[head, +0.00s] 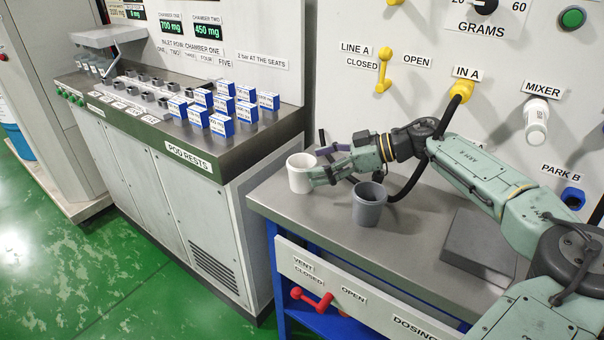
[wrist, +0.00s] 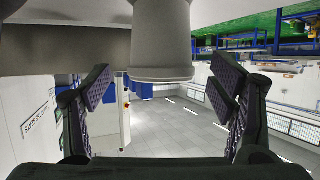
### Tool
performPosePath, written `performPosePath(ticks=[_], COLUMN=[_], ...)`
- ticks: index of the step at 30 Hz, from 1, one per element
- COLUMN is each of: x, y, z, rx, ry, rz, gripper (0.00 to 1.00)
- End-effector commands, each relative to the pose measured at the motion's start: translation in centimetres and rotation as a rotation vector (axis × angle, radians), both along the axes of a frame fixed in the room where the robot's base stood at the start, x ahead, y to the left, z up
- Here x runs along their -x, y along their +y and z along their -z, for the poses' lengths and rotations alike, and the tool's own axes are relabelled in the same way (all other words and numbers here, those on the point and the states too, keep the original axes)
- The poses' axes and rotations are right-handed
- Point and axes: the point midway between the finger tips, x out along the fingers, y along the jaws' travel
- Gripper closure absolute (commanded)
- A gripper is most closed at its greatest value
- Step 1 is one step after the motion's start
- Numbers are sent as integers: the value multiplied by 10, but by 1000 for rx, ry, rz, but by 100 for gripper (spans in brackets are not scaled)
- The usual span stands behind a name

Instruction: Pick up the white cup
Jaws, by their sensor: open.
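The white cup (head: 300,174) stands upright at the left end of the grey metal bench (head: 420,235) in the head view. My gripper (head: 317,165) is open and points left towards it, with its fingertips at the cup's right side. In the wrist view, which is upside down, a pale cup (wrist: 162,42) is at the top centre, sideways between the lines of my two open fingers (wrist: 162,85). I see nothing gripped. Whether the fingers touch the cup cannot be told.
A grey cup (head: 368,204) stands on the bench just right of the white one, close below my gripper. A grey block (head: 479,246) lies further right. Behind is a panel with a yellow valve handle (head: 384,70). The pod rests cabinet (head: 190,165) stands left.

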Motion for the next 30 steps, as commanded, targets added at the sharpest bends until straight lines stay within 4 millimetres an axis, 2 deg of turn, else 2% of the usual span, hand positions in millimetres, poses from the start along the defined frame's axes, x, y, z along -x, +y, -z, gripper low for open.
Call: performPosePath(ticks=[6, 9, 18, 30], x=[-4, -6, -7, -7], y=[31, 40, 44, 43], z=[11, 16, 19, 18], rx=[-1, 0, 0, 0], ry=[1, 1, -1, -1], rz=[-4, -3, -1, -1], gripper=[23, 23, 24, 50])
